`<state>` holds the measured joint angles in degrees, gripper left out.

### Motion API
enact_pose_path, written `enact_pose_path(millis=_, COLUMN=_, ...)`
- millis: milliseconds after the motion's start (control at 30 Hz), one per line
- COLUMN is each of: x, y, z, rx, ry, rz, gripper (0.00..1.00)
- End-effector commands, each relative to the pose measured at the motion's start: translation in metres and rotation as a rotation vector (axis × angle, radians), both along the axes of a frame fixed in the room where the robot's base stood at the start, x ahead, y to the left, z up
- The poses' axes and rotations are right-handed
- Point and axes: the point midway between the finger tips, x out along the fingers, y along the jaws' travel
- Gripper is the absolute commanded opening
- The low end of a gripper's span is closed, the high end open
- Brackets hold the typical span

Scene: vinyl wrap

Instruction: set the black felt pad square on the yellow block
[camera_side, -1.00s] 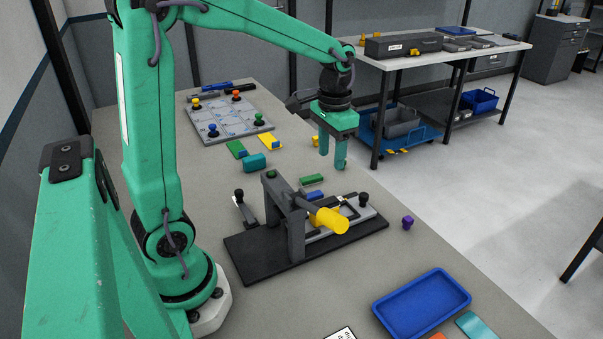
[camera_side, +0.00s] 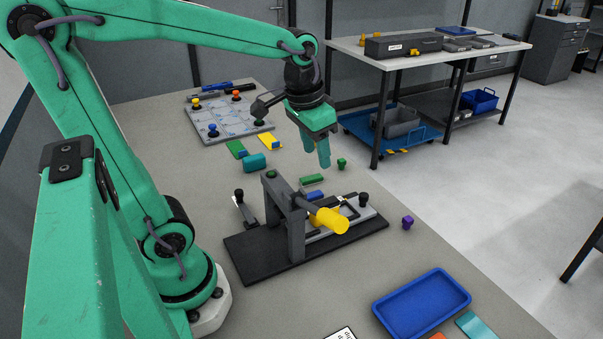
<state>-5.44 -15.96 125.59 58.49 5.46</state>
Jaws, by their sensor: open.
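My gripper (camera_side: 319,154) hangs over the far right part of the bench, its green fingers pointing down and tilted. It is open, and I see nothing held between the fingers. I cannot pick out a black felt pad for certain in this view. A yellow piece (camera_side: 322,214) sits under the grey arch of the clamp fixture, partly behind a yellow cylinder (camera_side: 332,221); I cannot tell whether it is the yellow block. A flat yellow piece (camera_side: 268,140) with a blue part lies left of my gripper.
The black-based fixture (camera_side: 255,262) stands in mid-bench. A green knobbed piece (camera_side: 341,163) and a green bar (camera_side: 312,179) lie near my gripper. A board with coloured knobs (camera_side: 228,122) is at the back. A blue tray (camera_side: 422,304) is at the front right.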

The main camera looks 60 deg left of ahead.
Motion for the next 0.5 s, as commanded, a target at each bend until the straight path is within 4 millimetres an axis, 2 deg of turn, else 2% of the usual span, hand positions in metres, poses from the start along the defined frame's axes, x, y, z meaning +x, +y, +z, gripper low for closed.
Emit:
enact_pose_path(millis=300, x=-0.049, y=-0.019, z=0.012, rx=-0.005, ry=-0.167, rz=-0.003, gripper=0.46)
enact_pose_path(millis=500, x=-0.071, y=-0.026, z=0.01, rx=-0.013, ry=-0.248, rz=-0.005, gripper=0.46)
